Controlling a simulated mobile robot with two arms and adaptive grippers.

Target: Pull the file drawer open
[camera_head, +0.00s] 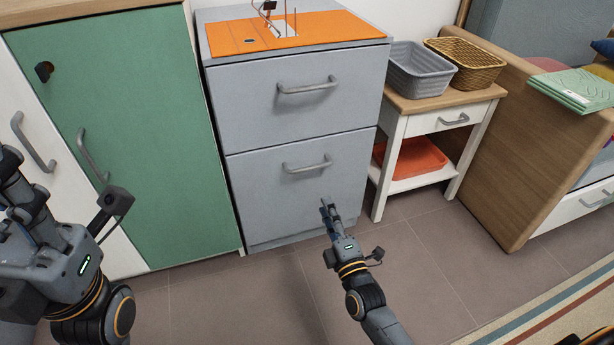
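A grey file cabinet (241,135) stands in the middle with two drawers, both flush with its front. The upper drawer (290,110) has a grey bar handle (308,87). The lower drawer (280,200) has a similar handle (307,165). My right gripper (327,205) is in front of the lower drawer, below and right of its handle, apart from the handle. Its fingers look close together, but their gap is not clear. My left arm is at the left edge, in front of the green and white cupboard; its fingertips are not clearly visible.
An orange mat (290,32) with a small wire item lies on the cabinet. A side table (440,98) to the right holds a grey basket (418,70) and a wicker basket (465,62), with an orange tray (412,157) below. Tiled floor in front is clear.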

